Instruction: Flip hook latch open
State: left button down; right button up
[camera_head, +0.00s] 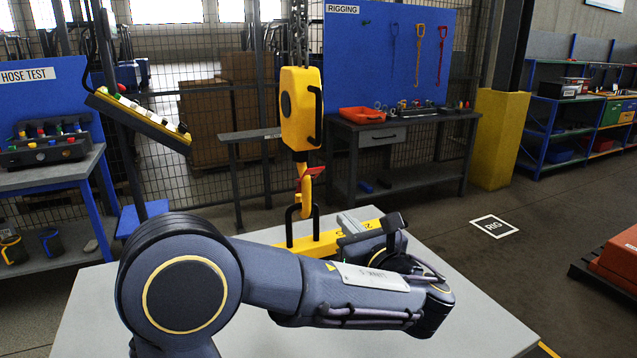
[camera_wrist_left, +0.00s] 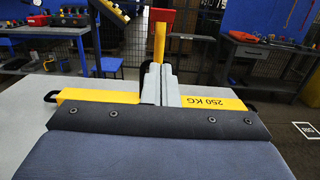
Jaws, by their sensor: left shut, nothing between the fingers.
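A yellow hook (camera_head: 305,187) hangs below a yellow hoist block (camera_head: 302,110). Its red latch (camera_head: 313,171) sticks out to the right near the hook's top. In the left wrist view the red latch (camera_wrist_left: 161,20) shows at the top, above the yellow hook shank (camera_wrist_left: 159,46). The hook's lower end is at the black loop of a yellow 250 KG weight (camera_head: 310,245); whether it passes through the loop I cannot tell. My left gripper (camera_head: 348,220) is shut and empty, its grey fingers low and right of the latch, apart from it. My right gripper is out of view.
The weight lies on a grey table (camera_head: 465,305). A yellow control box (camera_head: 137,117) hangs at the left. A rigging bench (camera_head: 395,125) and blue board stand behind, with a mesh fence. The table's right part is clear.

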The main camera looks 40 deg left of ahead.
pick_arm(q)
jog(key=r+p+x, duration=0.1)
jog(key=r+x, duration=0.1)
jog(key=x, duration=1.1)
jog(key=shift+r+p, duration=0.35)
jog(key=shift+r, duration=0.05)
jog(key=shift+d, duration=0.15)
